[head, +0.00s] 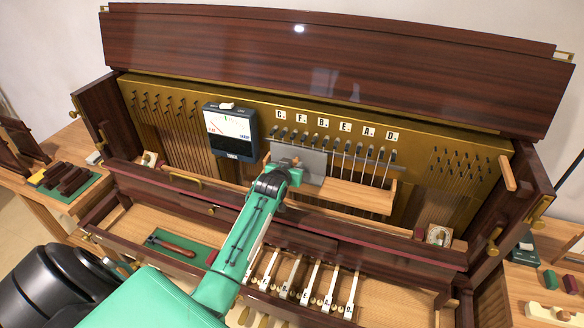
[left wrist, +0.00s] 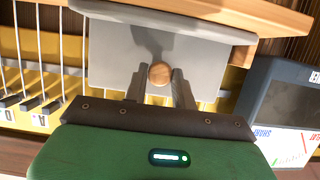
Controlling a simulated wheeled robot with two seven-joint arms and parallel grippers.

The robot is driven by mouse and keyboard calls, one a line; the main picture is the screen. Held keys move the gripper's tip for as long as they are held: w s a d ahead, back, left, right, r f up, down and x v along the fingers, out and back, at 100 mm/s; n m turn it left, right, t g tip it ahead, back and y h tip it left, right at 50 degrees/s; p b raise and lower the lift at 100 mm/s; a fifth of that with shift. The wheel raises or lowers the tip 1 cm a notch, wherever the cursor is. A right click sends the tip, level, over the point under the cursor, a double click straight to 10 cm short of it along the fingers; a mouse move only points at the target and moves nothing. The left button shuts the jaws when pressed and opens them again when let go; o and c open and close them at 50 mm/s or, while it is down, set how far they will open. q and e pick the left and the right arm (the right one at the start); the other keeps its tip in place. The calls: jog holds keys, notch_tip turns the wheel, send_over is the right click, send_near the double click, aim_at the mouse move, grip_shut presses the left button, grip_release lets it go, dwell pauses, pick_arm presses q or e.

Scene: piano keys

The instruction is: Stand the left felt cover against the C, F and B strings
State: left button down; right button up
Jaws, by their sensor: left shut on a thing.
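The left felt cover (head: 313,164) is a grey panel standing upright in front of the strings under the C, F and B labels (head: 299,118), above a wooden ledge (head: 358,193). My left gripper (head: 284,172) is in front of it. In the left wrist view, the gripper (left wrist: 160,76) is shut on the cover's round wooden knob (left wrist: 160,73), and the grey cover (left wrist: 112,52) spreads to both sides. Whether the cover touches the strings cannot be told. The strings (head: 368,165) under E, A and D are bare. My right gripper is not in view.
A meter box (head: 230,130) stands just left of the cover; it is close on the right in the left wrist view (left wrist: 285,110). A rail (head: 300,235) crosses in front. White keys (head: 312,290) lie below, beside a green tool mat (head: 180,245).

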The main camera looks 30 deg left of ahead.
pick_arm(q)
jog(key=shift+w+a, duration=0.1)
jog(key=shift+w, duration=0.3)
jog(key=c, duration=1.1)
grip_release()
jog(key=shift+o, duration=0.2)
jog(key=p+v, duration=0.4)
jog(key=v, duration=0.1)
jog(key=shift+s, duration=0.25)
jog(key=s+p, duration=0.2)
jog(key=shift+s+d+r, duration=0.15)
jog(key=shift+s+d, duration=0.25)
